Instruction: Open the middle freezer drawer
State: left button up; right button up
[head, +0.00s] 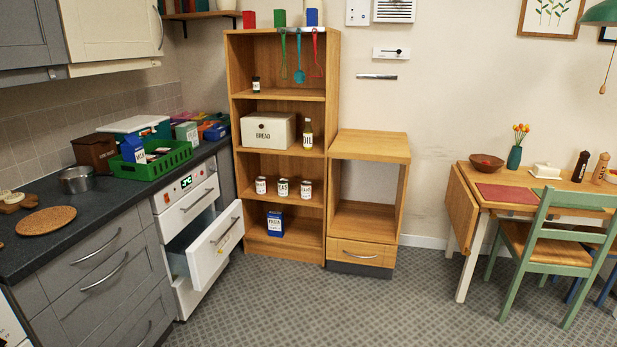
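The white freezer (160,228) stands under the dark worktop at the left, with a lit green display on its top panel. Its upper drawer front (189,206), with a bar handle, is shut. The middle drawer (215,247) is pulled well out towards the right, with its white front, a bar handle (228,230) and a small sticker. Part of its grey-blue side shows behind the front; what lies inside is mostly hidden. The lower part of the freezer (186,299) shows below it, partly covered by the open drawer. Neither of my grippers is in view.
Grey cabinets (105,268) with bar handles flank the freezer. A green crate (152,164) and a pot (76,179) are on the worktop (75,212). A wooden shelf (283,115) stands behind the drawer. The patterned floor (330,305) is clear up to the table and green chair (555,238).

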aim_at(203, 257)
jog(key=i, duration=1.7)
